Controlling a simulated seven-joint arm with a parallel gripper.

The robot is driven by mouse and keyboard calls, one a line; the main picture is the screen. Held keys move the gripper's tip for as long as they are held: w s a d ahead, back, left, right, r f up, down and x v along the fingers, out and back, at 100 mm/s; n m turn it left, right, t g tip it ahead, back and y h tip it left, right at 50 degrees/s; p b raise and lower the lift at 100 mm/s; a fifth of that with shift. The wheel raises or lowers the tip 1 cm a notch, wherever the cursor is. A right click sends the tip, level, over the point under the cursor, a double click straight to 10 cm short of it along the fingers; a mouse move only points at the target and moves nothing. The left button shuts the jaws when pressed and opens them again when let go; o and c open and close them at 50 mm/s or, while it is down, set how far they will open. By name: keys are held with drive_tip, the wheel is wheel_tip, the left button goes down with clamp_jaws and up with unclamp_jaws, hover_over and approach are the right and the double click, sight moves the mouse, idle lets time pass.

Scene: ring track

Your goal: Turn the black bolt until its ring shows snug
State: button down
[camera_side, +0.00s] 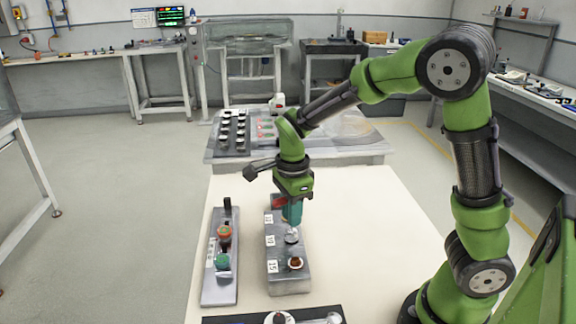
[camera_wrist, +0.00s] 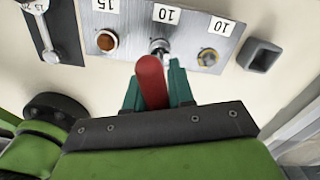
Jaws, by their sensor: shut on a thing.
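A grey block (camera_side: 289,281) with labelled stations stands on the pale table. My gripper (camera_side: 292,212) points down over the block's far end. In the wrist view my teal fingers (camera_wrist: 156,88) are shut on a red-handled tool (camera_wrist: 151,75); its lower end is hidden. The block carries a copper-brown bolt (camera_wrist: 106,41) by the label 15, a silver bolt (camera_wrist: 158,45) by a label 10, and a brass-coloured bolt (camera_wrist: 208,58) at the other end. The silver bolt shows just beyond the tool; contact cannot be told. I cannot make out which bolt is black, nor a snug ring.
A grey rack (camera_side: 220,292) left of the block holds a black piece (camera_side: 227,204), a red one (camera_side: 224,235) and a green one (camera_side: 222,261). A dark square holder (camera_wrist: 260,55) stands beside the block. A dark plate lies at the table's front. The table's right is clear.

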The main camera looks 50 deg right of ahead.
drive_tip(key=shift+m, duration=1.2)
drive_tip(key=shift+m, duration=1.2)
drive_tip(key=shift+m, duration=1.2)
